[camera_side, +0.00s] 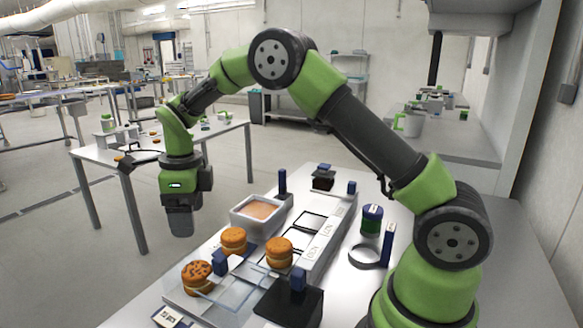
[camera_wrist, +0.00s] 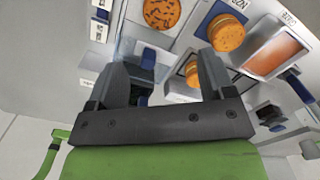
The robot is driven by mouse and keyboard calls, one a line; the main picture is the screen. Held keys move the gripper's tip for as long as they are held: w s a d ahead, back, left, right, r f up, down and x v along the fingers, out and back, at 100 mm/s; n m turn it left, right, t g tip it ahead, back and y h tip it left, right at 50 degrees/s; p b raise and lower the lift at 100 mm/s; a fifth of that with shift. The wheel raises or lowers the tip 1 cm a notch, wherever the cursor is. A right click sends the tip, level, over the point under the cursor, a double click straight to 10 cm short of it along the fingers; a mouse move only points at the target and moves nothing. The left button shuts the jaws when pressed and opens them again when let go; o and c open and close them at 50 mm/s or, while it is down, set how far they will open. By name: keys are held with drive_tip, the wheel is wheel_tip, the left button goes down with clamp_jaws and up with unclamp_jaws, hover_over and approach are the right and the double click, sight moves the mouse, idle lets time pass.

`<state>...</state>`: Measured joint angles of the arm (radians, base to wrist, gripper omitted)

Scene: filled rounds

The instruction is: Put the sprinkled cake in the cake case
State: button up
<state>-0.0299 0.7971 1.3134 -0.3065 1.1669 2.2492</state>
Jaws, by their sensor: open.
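The sprinkled cake (camera_side: 197,277), a round sandwich with dark flecks on top, sits at the front left of the work table; it also shows at the top of the wrist view (camera_wrist: 162,12). Two plain cakes (camera_side: 233,240) (camera_side: 279,252) stand behind and to its right. A clear, low-walled piece (camera_side: 232,293) lies right of the sprinkled cake; I cannot tell for sure whether it is the cake case. My gripper (camera_wrist: 163,70) is open and empty, pointing down. In the side view my gripper (camera_side: 180,222) hangs high, behind and left of the cakes, touching none.
A white tray with orange-pink filling (camera_side: 240,222) stands behind the cakes. A labelled white rail (camera_side: 318,250) runs along their right. A black block with a blue handle (camera_side: 288,306) stands in front.

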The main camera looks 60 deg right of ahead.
drive_tip(key=s+r+n+t, duration=0.2)
drive_tip(key=s+r+n, duration=0.45)
drive_tip(key=r, duration=0.35)
drive_tip(key=s+r+n+t+y, duration=0.1)
drive_tip(key=s+r+n+t, duration=0.1)
drive_tip(key=s+n, duration=0.7)
drive_tip(key=s+a+r+n+t, duration=0.1)
drive_tip(key=s+r+n+t, duration=0.1)
drive_tip(key=s+n, duration=0.7)
drive_tip(key=shift+s+a+r+n+t+y, duration=0.15)
drive_tip(key=shift+s+r+n+t+y, duration=0.1)
drive_tip(key=shift+r+n+t+y, duration=0.15)
